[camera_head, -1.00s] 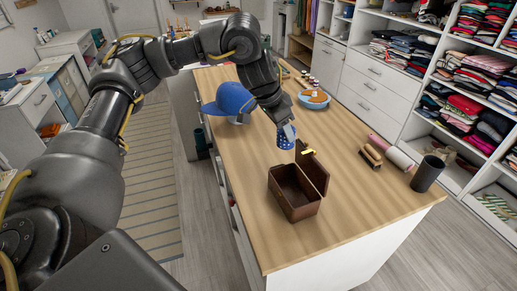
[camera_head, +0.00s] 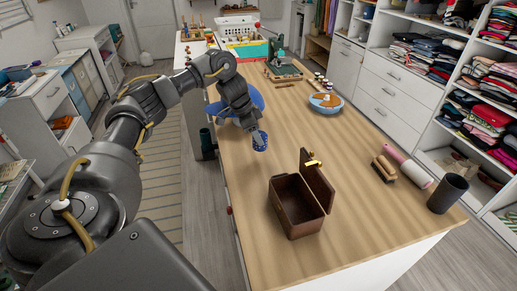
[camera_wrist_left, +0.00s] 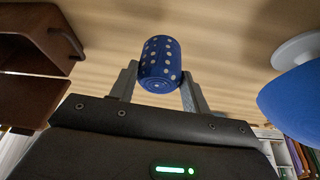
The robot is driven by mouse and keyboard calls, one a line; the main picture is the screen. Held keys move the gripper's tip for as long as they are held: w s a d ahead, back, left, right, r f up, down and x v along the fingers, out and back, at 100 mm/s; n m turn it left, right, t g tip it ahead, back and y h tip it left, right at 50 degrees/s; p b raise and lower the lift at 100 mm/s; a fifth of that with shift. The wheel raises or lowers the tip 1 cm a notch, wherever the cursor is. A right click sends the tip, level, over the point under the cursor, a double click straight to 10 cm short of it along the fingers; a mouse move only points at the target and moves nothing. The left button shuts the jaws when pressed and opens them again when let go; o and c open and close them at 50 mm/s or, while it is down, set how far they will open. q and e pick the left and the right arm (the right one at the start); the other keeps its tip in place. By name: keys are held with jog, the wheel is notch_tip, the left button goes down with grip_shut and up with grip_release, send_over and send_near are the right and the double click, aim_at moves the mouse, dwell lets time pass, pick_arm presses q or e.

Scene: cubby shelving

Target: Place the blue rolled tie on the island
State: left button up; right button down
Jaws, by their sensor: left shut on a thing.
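The blue rolled tie (camera_head: 260,141) with white dots is held at the end of my left arm. My left gripper (camera_head: 257,134) is shut on it, over the left side of the wooden-topped island (camera_head: 330,130). In the left wrist view the tie (camera_wrist_left: 161,62) sits upright between the two fingers (camera_wrist_left: 158,88). It appears close to the wood top; whether it touches cannot be told. My right gripper is not in view.
An open brown box (camera_head: 296,208) stands on the island nearer me. The middle of the top is clear.

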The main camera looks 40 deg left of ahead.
pick_arm(q)
jog(key=shift+w+f, duration=0.15)
jog(key=shift+f, duration=0.4)
notch_tip(320, 180, down, 3)
jog(key=shift+d+f+p, duration=0.1)
jog(key=shift+p, duration=0.35)
jog(key=shift+f, duration=0.3)
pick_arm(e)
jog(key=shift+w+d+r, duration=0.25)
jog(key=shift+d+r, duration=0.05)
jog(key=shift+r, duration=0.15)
pick_arm(q)
jog(key=o, duration=0.6)
jog(key=shift+f, duration=0.1)
jog(key=o, duration=0.4)
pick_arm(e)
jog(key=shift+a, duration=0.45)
